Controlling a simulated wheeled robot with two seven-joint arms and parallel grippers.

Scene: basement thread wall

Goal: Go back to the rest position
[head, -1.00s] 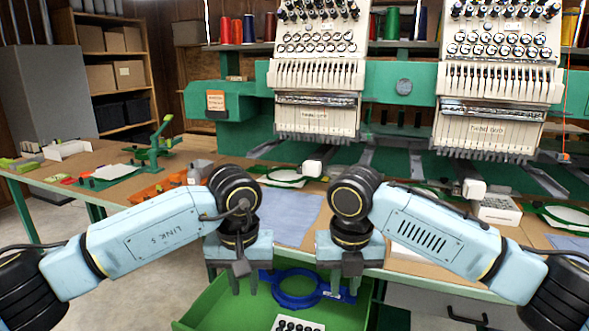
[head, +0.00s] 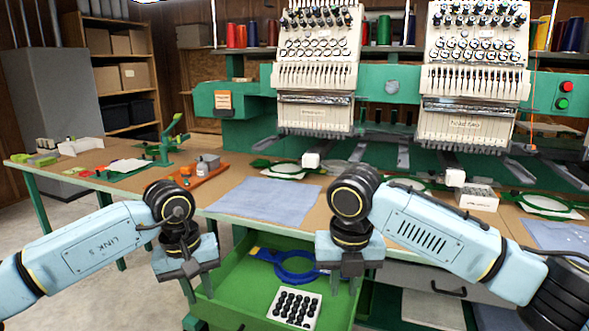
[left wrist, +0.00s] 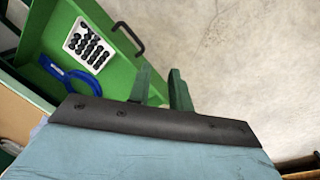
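My left gripper (head: 198,288) hangs fingers down at the left edge of an open green drawer (head: 238,287). Its two fingers are apart with nothing between them, also in the left wrist view (left wrist: 160,86). My right gripper (head: 345,285) points down in front of the drawer's right part, fingers apart and empty. Both forearms are bent in front of me. The drawer holds a blue hoop (head: 296,267) and a white tray of black round pieces (head: 294,307); both also show in the left wrist view.
A brown worktable (head: 115,160) carries a blue-grey cloth (head: 265,199), an orange tray (head: 207,172) and small items. A green embroidery machine (head: 398,90) stands behind, with hoops in front of it. Bare concrete floor (head: 85,270) lies at the left.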

